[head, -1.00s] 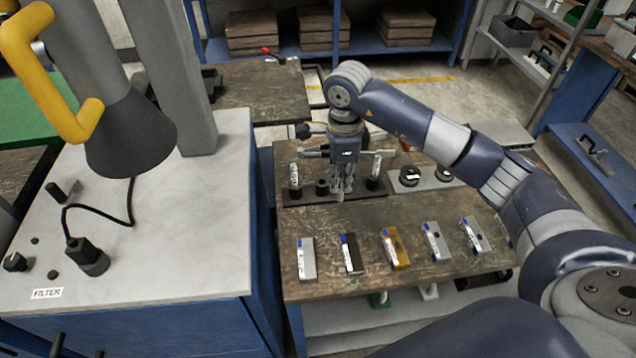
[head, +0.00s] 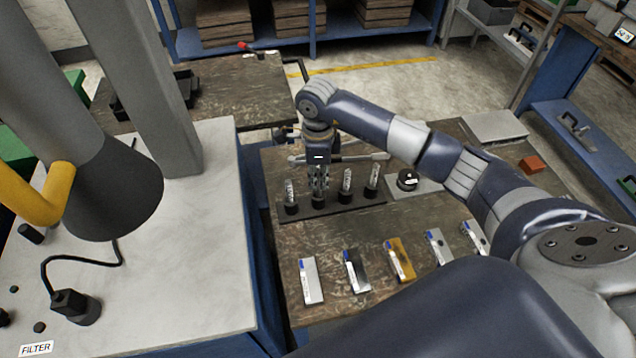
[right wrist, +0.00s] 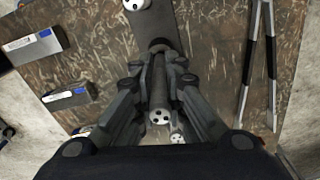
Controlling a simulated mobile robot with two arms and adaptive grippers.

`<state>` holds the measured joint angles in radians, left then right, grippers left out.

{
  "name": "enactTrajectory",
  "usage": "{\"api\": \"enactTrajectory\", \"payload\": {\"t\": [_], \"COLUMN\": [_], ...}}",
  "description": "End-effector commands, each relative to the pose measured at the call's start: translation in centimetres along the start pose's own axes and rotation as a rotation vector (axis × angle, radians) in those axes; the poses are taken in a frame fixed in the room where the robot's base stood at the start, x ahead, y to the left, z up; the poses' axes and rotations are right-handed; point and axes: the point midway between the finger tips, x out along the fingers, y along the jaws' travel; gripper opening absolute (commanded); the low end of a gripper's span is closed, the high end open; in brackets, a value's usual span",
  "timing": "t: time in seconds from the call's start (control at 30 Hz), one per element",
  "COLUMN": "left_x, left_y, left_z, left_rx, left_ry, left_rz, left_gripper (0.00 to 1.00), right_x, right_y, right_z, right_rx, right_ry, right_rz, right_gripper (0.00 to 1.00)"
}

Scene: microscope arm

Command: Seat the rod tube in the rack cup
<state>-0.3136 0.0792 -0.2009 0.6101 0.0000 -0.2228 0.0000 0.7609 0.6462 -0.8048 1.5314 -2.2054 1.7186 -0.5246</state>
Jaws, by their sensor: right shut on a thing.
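My right gripper (head: 319,185) points down over the second cup from the left of the dark rack (head: 345,206) in the head view. It is shut on a rod tube; in the right wrist view the fingers (right wrist: 160,105) stand either side of this tube (right wrist: 160,117), whose pale end has black dots. The black cup (head: 318,203) is below the fingers; I cannot tell whether the tube is inside it. Other tubes stand upright in the left cup (head: 290,190), the third cup (head: 346,181) and the right cup (head: 372,176). My left gripper is not in view.
Several labelled blocks, including a gold one (head: 399,262), lie along the table front. A plate with a black round part (head: 407,180) is right of the rack. A red block (head: 531,164) lies farther right. A white bench (head: 190,270) with a grey-and-yellow machine stands left.

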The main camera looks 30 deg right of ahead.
Motion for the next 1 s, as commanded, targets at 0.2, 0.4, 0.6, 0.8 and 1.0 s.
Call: {"api": "enactTrajectory", "payload": {"t": [0.2, 0.4, 0.6, 0.8, 1.0], "left_x": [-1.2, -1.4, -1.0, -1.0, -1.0], "left_y": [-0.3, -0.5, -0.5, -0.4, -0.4], "left_z": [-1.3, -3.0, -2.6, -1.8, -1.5], "left_rx": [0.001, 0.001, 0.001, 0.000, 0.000], "left_ry": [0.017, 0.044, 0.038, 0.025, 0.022], "left_rz": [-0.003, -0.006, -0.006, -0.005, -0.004], "left_gripper": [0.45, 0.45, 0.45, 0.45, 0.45], "right_x": [2.5, 3.7, 4.0, 4.0, 4.0], "right_y": [0.1, 0.0, 0.0, 0.0, 0.0], "right_z": [0.0, 0.0, 0.0, 0.0, 0.0], "right_rx": [0.001, -0.001, -0.001, -0.001, -0.001], "right_ry": [0.001, 0.000, 0.001, 0.001, 0.001], "right_rz": [0.005, -0.001, 0.000, 0.000, 0.000], "right_gripper": [0.00, 0.00, 0.00, 0.31, 0.31]}}
